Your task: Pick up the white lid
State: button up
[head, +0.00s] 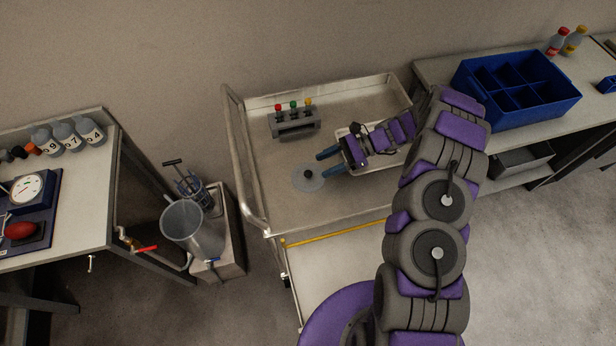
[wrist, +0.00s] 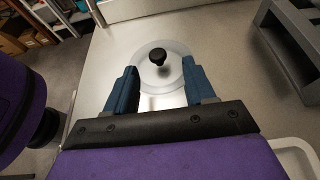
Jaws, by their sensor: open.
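A round, pale, translucent-looking lid (head: 309,179) with a small black knob lies flat on the metal cart top. In the wrist view the lid (wrist: 178,75) is straight ahead, its knob between the lines of the two fingers and beyond their tips. My gripper (head: 322,163) is open and empty, with blue fingers pointing left at the lid. It also shows in the wrist view (wrist: 160,80). The fingers are near the lid's right edge in the head view; whether they touch it I cannot tell.
A white tray (head: 372,172) lies under my gripper and wrist. A grey cylindrical bucket (head: 196,230) stands left of the cart. The cart top in front of the lid is clear.

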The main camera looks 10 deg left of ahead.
aim_at(311, 172)
jog(key=shift+b+x, duration=0.85)
jog(key=shift+x, duration=1.8)
jog(key=shift+s+d, duration=0.1)
grip_shut()
